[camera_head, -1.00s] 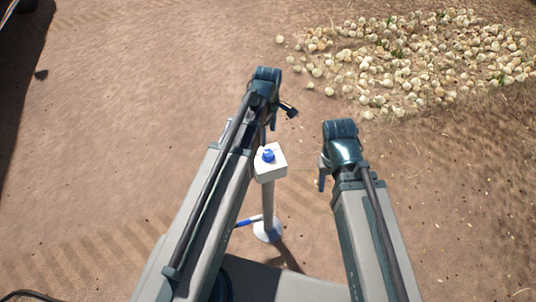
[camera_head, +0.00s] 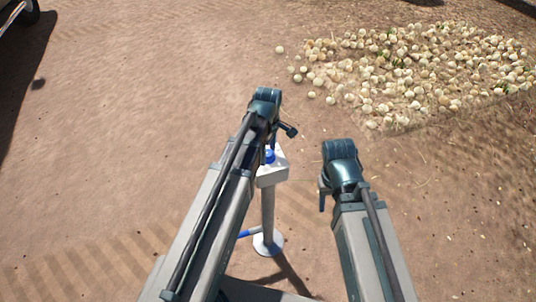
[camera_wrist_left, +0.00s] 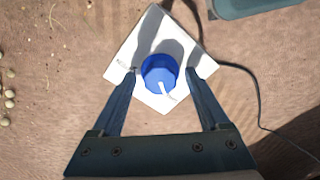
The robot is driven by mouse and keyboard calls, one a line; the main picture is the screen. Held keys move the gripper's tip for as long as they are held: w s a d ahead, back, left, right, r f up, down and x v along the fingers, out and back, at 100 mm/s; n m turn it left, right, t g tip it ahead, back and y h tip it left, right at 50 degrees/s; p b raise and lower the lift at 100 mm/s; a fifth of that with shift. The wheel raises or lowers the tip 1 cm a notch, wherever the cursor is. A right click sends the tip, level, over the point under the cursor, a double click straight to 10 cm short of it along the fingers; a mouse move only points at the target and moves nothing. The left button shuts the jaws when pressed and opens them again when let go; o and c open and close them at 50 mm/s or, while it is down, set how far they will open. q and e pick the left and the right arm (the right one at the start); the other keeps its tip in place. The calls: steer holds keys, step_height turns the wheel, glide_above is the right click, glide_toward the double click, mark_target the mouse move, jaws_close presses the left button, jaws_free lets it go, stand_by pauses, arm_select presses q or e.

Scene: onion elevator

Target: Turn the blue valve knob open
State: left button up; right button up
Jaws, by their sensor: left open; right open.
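The blue valve knob (camera_head: 269,157) sits on top of a white box (camera_head: 272,175) on a grey post. In the left wrist view the knob (camera_wrist_left: 158,72) is round and faceted, with a white pointer mark toward the lower right. My left gripper (camera_wrist_left: 162,75) is open above the box, with one finger on each side of the knob and gaps between. How high its fingertips are over the box is hard to tell. In the head view my left arm partly hides the knob and box. My right gripper (camera_head: 322,193) is open and empty, apart to the right.
The post stands on a round white base (camera_head: 268,243) with a blue-and-white pipe (camera_head: 249,233) beside it. A pile of onions (camera_head: 430,70) lies on bare soil at the upper right. A dark cable (camera_wrist_left: 255,95) crosses the left wrist view.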

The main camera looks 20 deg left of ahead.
arm_select(q)
jaws_close()
stand_by(0.3)
steer(key=shift+m, duration=0.3)
steer(key=m, duration=0.5)
steer(key=shift+m, duration=0.3)
steer(key=m, duration=1.1)
steer(key=shift+m, duration=0.4)
steer(key=m, duration=0.5)
steer(key=shift+m, duration=0.4)
